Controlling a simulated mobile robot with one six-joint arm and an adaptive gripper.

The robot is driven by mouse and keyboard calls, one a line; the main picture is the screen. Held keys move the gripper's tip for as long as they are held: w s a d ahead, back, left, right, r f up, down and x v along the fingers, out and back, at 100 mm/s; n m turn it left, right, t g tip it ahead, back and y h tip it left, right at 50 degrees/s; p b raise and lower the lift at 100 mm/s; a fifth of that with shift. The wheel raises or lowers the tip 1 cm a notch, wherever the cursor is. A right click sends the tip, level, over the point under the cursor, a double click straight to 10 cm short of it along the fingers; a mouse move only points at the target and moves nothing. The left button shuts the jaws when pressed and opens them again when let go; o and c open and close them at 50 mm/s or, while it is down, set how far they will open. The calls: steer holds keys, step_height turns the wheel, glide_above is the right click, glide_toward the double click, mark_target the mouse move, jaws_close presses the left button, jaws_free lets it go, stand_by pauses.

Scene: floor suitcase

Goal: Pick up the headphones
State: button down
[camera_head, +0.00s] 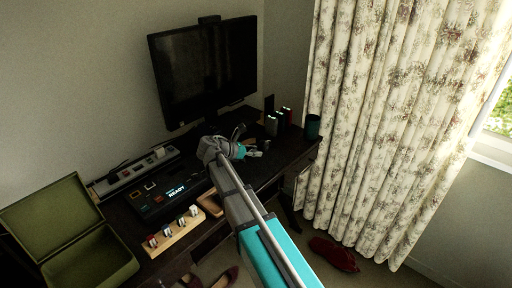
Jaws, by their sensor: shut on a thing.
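My arm reaches from the lower right up to the dark desk (270,170). My gripper (246,151) is at its far end, over the desk and in front of the monitor. It is small in the picture. It is shut on what seem to be the headphones (239,131), whose dark curved part shows just above the jaws. The rest of them is hidden by my wrist or too small to make out. I cannot tell whether they touch the desk.
A black monitor (205,72) stands behind. An open green case (75,240), a panel reading READY (168,193) and a wooden rack (175,232) are at the left.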

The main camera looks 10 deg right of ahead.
steer(key=s+a+r+p, duration=0.2)
steer(key=s+r+p, duration=0.1)
steer(key=s, duration=0.5)
steer(key=shift+s+r, duration=0.3)
steer(key=shift+r, duration=0.15)
